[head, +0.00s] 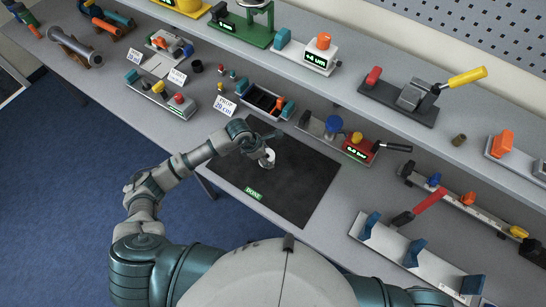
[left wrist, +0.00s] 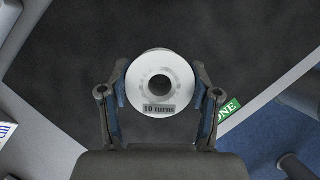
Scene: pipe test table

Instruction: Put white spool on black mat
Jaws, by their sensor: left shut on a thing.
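The white spool (left wrist: 160,68) is a white ring with a dark centre hole and a "10 turns" label. It sits between the two fingers of my left gripper (left wrist: 160,100), which is shut on it. In the head view the spool (head: 268,156) shows beside my left gripper (head: 262,150), over the upper left part of the black mat (head: 300,190). The mat also fills the background of the left wrist view (left wrist: 240,40). I cannot tell whether the spool touches the mat. My right gripper is not in view.
A green "DONE" label (head: 253,193) lies at the mat's front left edge. A small black tray (head: 263,100) and a red gauge device (head: 361,148) stand behind the mat. A white rack with blue posts (head: 400,262) is to the right. Most of the mat is clear.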

